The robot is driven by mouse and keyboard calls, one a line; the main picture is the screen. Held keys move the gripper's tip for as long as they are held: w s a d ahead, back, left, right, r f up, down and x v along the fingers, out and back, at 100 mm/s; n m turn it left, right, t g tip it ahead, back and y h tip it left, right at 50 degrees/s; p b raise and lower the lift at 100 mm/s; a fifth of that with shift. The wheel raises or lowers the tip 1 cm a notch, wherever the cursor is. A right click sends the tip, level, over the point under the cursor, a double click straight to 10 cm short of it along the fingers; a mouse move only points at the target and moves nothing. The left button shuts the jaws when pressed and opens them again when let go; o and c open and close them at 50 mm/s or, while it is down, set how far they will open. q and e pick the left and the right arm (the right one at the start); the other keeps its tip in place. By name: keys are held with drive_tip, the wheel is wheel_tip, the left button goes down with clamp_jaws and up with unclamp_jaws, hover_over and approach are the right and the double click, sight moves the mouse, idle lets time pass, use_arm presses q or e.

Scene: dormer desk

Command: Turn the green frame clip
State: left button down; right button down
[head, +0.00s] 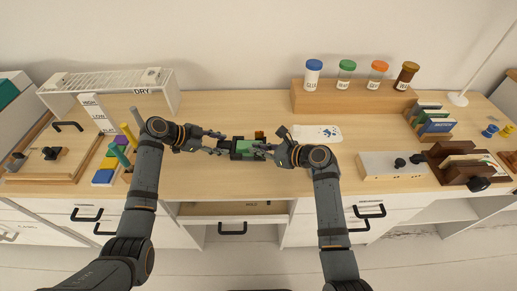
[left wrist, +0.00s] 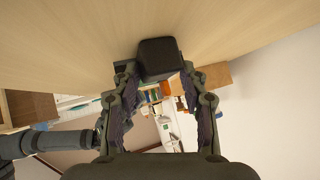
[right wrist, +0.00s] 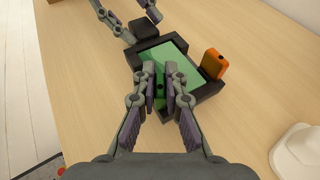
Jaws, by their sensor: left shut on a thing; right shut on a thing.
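A black frame (right wrist: 203,92) with a green panel (right wrist: 152,58) lies on the desk between my arms; the frame shows small in the head view (head: 236,155). An orange clip (right wrist: 213,63) stands on one side of the frame. My right gripper (right wrist: 163,80) is shut on a green piece, which I take for the green clip (right wrist: 162,92), at the frame's near edge; the fingers hide most of it. My left gripper (left wrist: 159,72) is shut on a black block (left wrist: 160,58) at the frame's opposite end. The block also shows in the right wrist view (right wrist: 143,28).
A white patterned card (head: 317,133) lies right of the frame. A wooden shelf (head: 350,101) with several capped jars stands behind. A drawer (head: 232,209) is open below the desk's front edge.

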drive_tip(key=shift+s+f, duration=0.1)
drive_tip(key=shift+f, duration=0.25)
drive_tip(key=c, duration=1.4)
unclamp_jaws()
drive_tip(key=shift+r, duration=0.1)
drive_tip(key=shift+r, duration=0.1)
drive_tip(key=v, duration=1.2)
